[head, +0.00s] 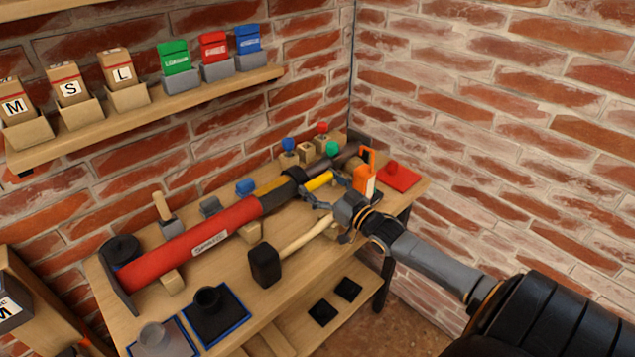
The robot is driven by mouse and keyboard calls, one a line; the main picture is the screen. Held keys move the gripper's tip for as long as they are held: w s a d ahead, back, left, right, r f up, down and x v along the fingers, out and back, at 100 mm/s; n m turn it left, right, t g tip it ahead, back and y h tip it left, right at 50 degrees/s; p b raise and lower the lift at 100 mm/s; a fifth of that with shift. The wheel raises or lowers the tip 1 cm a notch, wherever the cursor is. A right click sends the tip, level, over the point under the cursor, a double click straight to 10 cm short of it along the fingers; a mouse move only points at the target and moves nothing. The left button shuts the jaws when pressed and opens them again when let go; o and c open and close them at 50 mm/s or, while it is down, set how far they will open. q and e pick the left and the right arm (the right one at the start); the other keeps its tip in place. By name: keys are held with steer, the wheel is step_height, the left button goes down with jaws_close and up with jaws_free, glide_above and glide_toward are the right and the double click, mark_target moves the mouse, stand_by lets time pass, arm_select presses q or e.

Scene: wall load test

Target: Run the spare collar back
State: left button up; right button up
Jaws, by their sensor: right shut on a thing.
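A long bar assembly lies across the bench, with a red labelled sleeve (195,243), a dark and tan middle, a black collar (296,174) and a yellow section (319,181). A dark rod end shows beyond it. My right gripper (322,190) reaches in from the right, its fingers around the yellow section, just right of the black collar. It appears shut there; the exact contact is too small to see. A black flanged collar-like piece (208,299) stands on a blue-edged mat at the front. I cannot tell which piece is the spare collar. My left gripper is not in view.
A black-headed mallet (264,264) lies in front of the bar. An orange device (365,174) and red pad (398,177) are at the right end. Coloured knobs (288,145) stand behind. A wall shelf (190,107) holds boxes. Brick walls close the back and right.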

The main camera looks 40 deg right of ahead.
steer(key=shift+s+f, duration=0.2)
steer(key=shift+f, duration=0.5)
steer(key=o, duration=1.4)
steer(key=shift+a, duration=0.1)
steer(key=shift+o, duration=0.6)
steer(key=shift+w+r, duration=0.15)
steer(key=shift+r, duration=0.1)
steer(key=shift+r, duration=0.1)
steer(key=s+d+f, duration=0.1)
steer(key=s, duration=1.1)
steer(key=shift+f, duration=0.25)
